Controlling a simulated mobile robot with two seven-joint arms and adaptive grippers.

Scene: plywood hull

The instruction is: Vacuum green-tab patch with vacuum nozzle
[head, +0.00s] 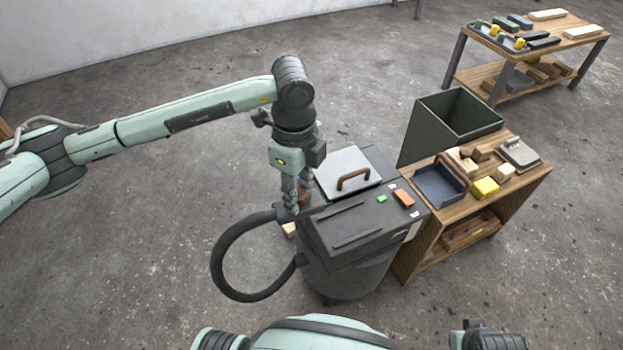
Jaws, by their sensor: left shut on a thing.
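My left gripper (290,207) is shut on the black vacuum nozzle (312,211) at the end of the hose. It holds the nozzle beside the left edge of the vacuum's top. The fingers cover part of the nozzle. The dark hose (222,262) loops left and down from the grip and back to the vacuum (345,277). The vacuum has a grey drum and a black top with a green button and an orange switch. I cannot make out a green-tab patch in this view. My right gripper is not in view.
A wooden bench (520,192) right of the vacuum holds a dark tray (438,186), a yellow block (485,188) and wood blocks. A dark open bin (425,128) stands behind it. Another loaded table (590,40) is at the far right. The left floor is clear.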

